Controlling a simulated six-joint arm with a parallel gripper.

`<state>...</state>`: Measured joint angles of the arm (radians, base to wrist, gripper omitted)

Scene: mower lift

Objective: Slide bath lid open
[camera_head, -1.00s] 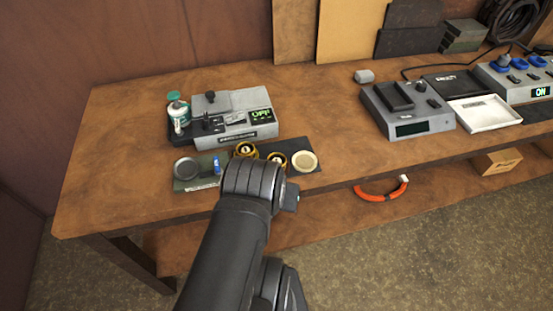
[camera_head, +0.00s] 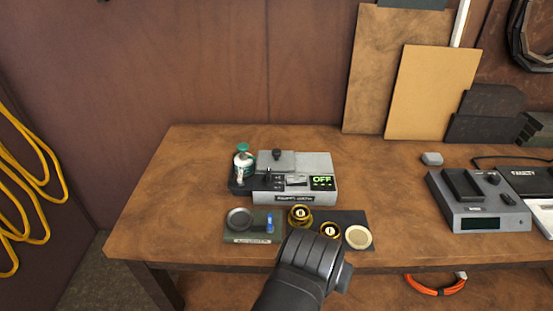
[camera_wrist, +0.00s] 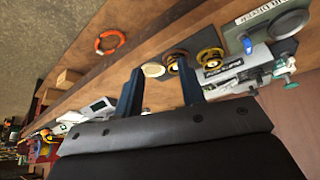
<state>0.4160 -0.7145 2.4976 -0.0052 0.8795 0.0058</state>
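The bath is a grey box (camera_head: 317,165) with a lit OFF display, at the back left of the bench in the head view. Its lid (camera_head: 277,160) is a flat grey plate with a black knob (camera_head: 277,153), lying on top of the box. The bath also shows tilted at the right of the wrist view (camera_wrist: 224,83). My gripper (camera_wrist: 158,72) has its two dark fingers spread, with nothing seen held between them. It is in front of the bath, apart from the lid. In the head view my wrist hides the fingers.
In front lie a small tray with a round dish (camera_head: 238,219), two brass rings (camera_head: 300,216) and a pale disc (camera_head: 358,237). A grey device (camera_head: 480,205) stands to the right. The bench's left end is clear.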

